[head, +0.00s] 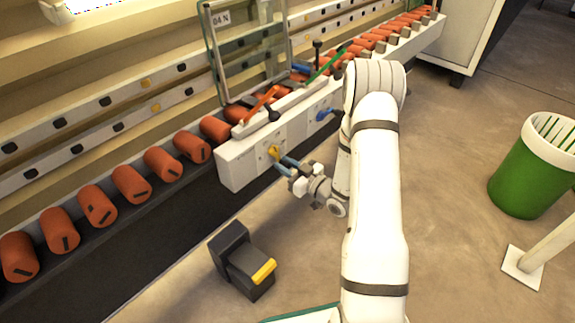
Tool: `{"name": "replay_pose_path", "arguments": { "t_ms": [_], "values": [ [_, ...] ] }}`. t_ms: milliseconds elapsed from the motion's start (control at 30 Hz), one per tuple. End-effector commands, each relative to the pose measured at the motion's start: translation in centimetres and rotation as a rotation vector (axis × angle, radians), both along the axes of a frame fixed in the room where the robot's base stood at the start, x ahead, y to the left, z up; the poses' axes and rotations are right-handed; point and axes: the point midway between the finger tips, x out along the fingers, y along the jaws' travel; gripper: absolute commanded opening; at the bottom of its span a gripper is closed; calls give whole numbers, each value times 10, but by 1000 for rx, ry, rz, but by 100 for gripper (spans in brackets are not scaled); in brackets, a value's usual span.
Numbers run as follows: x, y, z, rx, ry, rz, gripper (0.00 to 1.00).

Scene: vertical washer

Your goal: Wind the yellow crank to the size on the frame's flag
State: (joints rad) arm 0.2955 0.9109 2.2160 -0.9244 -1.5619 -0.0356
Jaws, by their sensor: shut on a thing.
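The yellow crank (274,152) is on the front of the white control box (235,165) beside the roller conveyor. My gripper (285,165) reaches it from the right, its blue-tipped fingers shut on the crank. The fingers partly hide the crank, and its exact angle is too small to tell. The glass frame (251,75) stands upright on the rollers behind the box. Its flag (221,19) at the upper left appears to read "04 N". Any scale beside the crank is too small to read.
A blue knob (324,114) sits further right on the box; orange, black and green levers are on top. Orange rollers (131,183) line the conveyor. A black pedal with a yellow edge (243,262) lies on the floor. A green bin (530,172) stands right. Floor between is clear.

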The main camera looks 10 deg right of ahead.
Motion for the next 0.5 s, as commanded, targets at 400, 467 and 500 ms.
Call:
{"name": "replay_pose_path", "arguments": {
  "t_ms": [400, 467, 500],
  "values": [
    [6, -8, 1, -139, -103, -1, 0],
    [6, -9, 2, -163, -120, -1, 0],
    [6, -9, 3, -172, -126, -1, 0]
  ]
}}
